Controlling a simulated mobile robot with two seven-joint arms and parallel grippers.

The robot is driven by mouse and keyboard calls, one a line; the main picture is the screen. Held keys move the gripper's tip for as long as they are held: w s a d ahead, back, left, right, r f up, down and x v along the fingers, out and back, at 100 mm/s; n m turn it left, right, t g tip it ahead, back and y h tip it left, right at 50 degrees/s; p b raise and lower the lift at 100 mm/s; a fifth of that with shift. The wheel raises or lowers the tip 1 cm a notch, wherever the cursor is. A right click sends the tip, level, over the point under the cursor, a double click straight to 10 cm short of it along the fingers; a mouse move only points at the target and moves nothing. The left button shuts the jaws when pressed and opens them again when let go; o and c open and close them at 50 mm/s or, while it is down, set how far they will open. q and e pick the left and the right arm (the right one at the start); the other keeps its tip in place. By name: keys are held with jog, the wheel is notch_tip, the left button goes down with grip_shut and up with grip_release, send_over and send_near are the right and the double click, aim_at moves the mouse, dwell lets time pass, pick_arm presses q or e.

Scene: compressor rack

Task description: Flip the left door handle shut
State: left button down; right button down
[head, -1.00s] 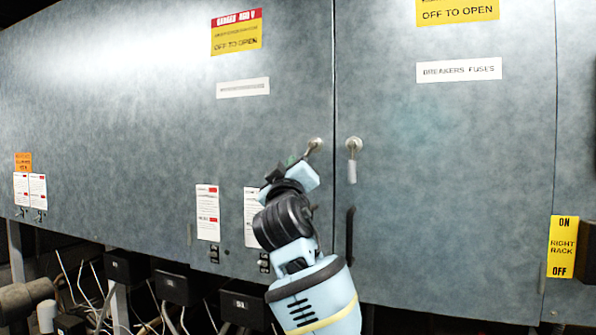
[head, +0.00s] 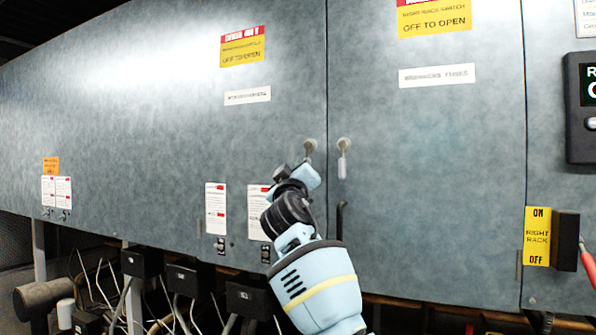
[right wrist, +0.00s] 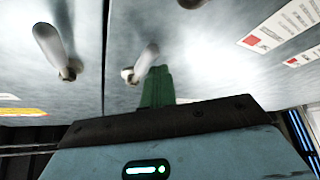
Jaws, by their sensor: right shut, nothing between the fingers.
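The left door handle (head: 310,146) is a small metal lever near the seam between the two grey doors. Its lever tilts down and to the left in the head view. In the right wrist view, turned about upside down, the left handle (right wrist: 148,58) slants beside the green fingers. My right gripper (right wrist: 157,86) is shut and empty, its fingertips close by this lever; I cannot tell whether they touch. In the head view the gripper (head: 298,167) is just below and left of the handle, partly covering its lower end. My left gripper is not in view.
The right door handle (head: 343,158) hangs straight down across the seam; it also shows in the right wrist view (right wrist: 52,45). A dark vertical pull (head: 341,218) is below it. A black switch box (head: 566,240) is at right. Black boxes with cables (head: 142,263) are below.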

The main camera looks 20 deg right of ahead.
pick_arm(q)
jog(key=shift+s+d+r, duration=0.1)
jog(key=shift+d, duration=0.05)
pick_arm(e)
jog(key=shift+s+d+f, duration=0.15)
jog(key=shift+d, duration=0.1)
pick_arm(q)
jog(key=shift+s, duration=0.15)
pick_arm(e)
jog(key=shift+d+f, duration=0.1)
jog(key=shift+f, duration=0.05)
